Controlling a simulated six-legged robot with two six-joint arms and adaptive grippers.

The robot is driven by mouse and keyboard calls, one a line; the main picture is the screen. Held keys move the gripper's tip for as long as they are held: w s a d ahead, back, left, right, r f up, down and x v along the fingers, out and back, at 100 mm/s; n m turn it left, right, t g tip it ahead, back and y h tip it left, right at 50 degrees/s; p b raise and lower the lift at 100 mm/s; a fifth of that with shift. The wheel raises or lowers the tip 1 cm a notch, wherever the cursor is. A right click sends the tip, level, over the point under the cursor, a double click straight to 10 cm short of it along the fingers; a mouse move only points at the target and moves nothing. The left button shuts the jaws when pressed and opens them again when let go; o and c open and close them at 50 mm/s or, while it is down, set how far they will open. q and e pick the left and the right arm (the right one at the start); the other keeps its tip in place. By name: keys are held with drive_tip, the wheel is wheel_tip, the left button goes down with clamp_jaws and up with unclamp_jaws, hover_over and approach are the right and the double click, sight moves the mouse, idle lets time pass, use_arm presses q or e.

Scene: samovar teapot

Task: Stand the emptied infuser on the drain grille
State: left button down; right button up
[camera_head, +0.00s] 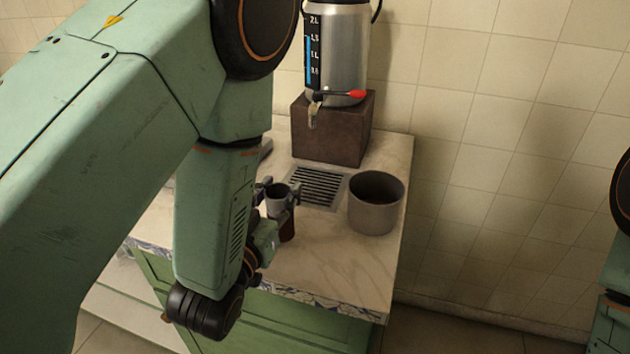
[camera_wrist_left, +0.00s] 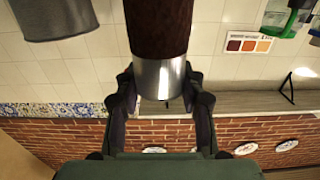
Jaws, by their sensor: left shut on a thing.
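The infuser (camera_head: 287,229) is a dark brown cylinder with a silver top. My left gripper (camera_head: 279,200) is shut around its silver part, and it looks upright. In the left wrist view, which is upside down, the infuser (camera_wrist_left: 160,25) shows between the two fingers (camera_wrist_left: 161,98). The drain grille (camera_head: 318,187) is a slotted metal plate set in the counter, and nothing stands on it. The infuser is in front of the grille and to its left. I cannot tell how high it is above the counter. My right gripper is out of view.
A grey pot (camera_head: 376,204) stands right of the grille. Behind the grille, a steel samovar (camera_head: 342,50) with a red-handled tap sits on a brown block (camera_head: 330,135). The pale counter (camera_head: 335,265) is clear in front. A green object (camera_wrist_left: 290,17) shows in the left wrist view.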

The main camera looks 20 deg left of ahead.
use_arm(q)
drive_tip(key=w+f+b, duration=0.1)
drive_tip(key=w, duration=1.6)
drive_tip(key=shift+w+d, duration=0.35)
drive_tip(key=shift+d, duration=0.1)
drive_tip(key=shift+a+f, duration=0.1)
drive_tip(key=c, duration=0.8)
unclamp_jaws()
drive_tip(key=shift+f, duration=0.1)
drive_tip(key=s, duration=1.2)
drive_tip(key=shift+p, duration=0.3)
